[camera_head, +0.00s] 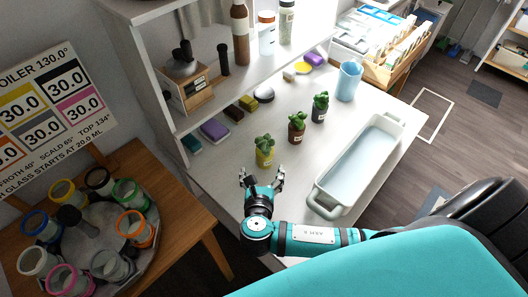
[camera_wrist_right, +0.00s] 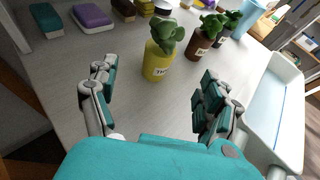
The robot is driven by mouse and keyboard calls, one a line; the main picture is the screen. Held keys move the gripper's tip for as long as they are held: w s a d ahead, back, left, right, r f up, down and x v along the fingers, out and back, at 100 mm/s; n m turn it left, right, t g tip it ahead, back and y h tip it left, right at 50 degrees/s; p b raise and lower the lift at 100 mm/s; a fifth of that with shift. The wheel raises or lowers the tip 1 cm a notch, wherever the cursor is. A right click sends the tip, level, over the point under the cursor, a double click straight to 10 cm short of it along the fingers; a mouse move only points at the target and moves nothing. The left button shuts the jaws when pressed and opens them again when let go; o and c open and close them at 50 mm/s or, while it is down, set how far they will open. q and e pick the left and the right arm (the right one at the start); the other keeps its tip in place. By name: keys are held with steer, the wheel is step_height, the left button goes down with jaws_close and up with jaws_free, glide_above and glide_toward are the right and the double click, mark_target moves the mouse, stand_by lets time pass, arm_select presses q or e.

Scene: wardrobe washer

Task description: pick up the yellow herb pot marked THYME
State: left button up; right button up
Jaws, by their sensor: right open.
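The yellow herb pot (camera_head: 265,157) with a green plant stands upright on the white table. In the right wrist view the yellow pot (camera_wrist_right: 157,62) shows a white label whose lettering is too small to read surely. My right gripper (camera_head: 262,174) is open and empty just in front of the yellow pot. In the right wrist view its spread fingers (camera_wrist_right: 155,98) lie on either side of the line to the pot, with a gap before it. A brown pot (camera_head: 297,131) and a dark grey pot (camera_head: 320,108) with plants stand behind it to the right. My left gripper is out of view.
A white tub (camera_head: 322,206) stands to the right on the table. A light blue pitcher (camera_head: 349,81) stands at the back. A shelf unit (camera_head: 187,122) with colored blocks below lines the left. A round rack of cups (camera_head: 122,212) stands on a wooden table at left.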

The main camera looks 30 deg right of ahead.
mark_target(264, 156)
steer(key=x, duration=0.7)
steer(key=shift+w, duration=0.15)
steer(key=shift+w+d+f, duration=0.25)
steer(key=shift+w, duration=0.1)
steer(key=shift+w+d+f, duration=0.1)
steer(key=shift+w+d, duration=0.1)
steer(key=shift+w, duration=0.05)
steer(key=x, duration=0.3)
steer(key=shift+w+d+f+p, duration=0.15)
steer(key=shift+f+p, duration=0.15)
steer(key=shift+p, duration=0.1)
steer(key=shift+w+d+f, duration=0.2)
steer(key=shift+w, duration=0.15)
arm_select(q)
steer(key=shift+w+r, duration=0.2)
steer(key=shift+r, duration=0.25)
arm_select(e)
steer(key=c, duration=1.4)
steer(key=shift+r, duration=0.15)
